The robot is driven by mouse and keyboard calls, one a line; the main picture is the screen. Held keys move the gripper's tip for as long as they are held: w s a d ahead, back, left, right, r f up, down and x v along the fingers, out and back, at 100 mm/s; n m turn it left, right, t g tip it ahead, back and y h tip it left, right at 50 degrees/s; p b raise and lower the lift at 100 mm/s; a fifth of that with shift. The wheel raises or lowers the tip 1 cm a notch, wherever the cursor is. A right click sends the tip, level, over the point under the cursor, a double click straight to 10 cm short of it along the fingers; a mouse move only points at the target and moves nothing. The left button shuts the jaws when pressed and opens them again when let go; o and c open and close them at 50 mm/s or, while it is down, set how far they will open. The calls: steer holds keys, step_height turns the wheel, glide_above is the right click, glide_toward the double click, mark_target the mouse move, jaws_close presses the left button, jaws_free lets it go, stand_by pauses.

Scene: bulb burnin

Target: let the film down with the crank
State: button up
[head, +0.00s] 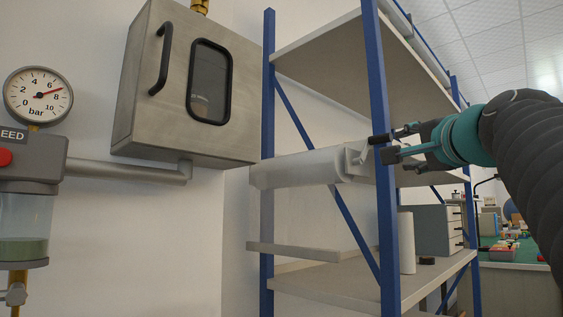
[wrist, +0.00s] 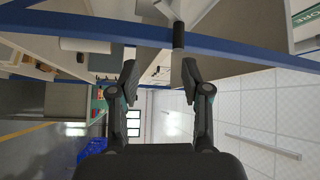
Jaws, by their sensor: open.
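A pale roll of film (head: 305,168) lies level across the blue shelf rack, with a pale bar (head: 312,252) level below it. The crank (head: 357,158) is at the roll's right end, with a dark handle (head: 380,139) pointing right. My gripper (head: 393,146) is open beside the handle, coming from the right. In the wrist view the handle (wrist: 178,36) lies beyond the fingertips, closer to the right finger, and my gripper (wrist: 159,76) is empty. Whether a finger touches the handle I cannot tell.
A blue rack post (head: 386,210) stands right by the crank and crosses the wrist view (wrist: 105,26) ahead of my fingers. A white cylinder (head: 406,242) and a grey drawer unit (head: 434,230) stand on the lower shelf. A metal cabinet (head: 185,90) and pressure gauge (head: 38,96) are at left.

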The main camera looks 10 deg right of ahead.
mark_target(386, 138)
steer(key=shift+m+t, duration=0.3)
steer(key=shift+m, duration=0.1)
steer(key=r+p+x, duration=0.1)
steer(key=x, duration=0.3)
steer(key=r+p+x, duration=0.1)
steer(key=x, duration=0.4)
steer(key=d+p+x, duration=0.1)
steer(key=p+x, duration=0.1)
steer(key=x, duration=0.2)
steer(key=shift+d+r, duration=0.1)
steer(key=shift+r, duration=0.35)
steer(key=shift+s, duration=0.1)
jaws_close()
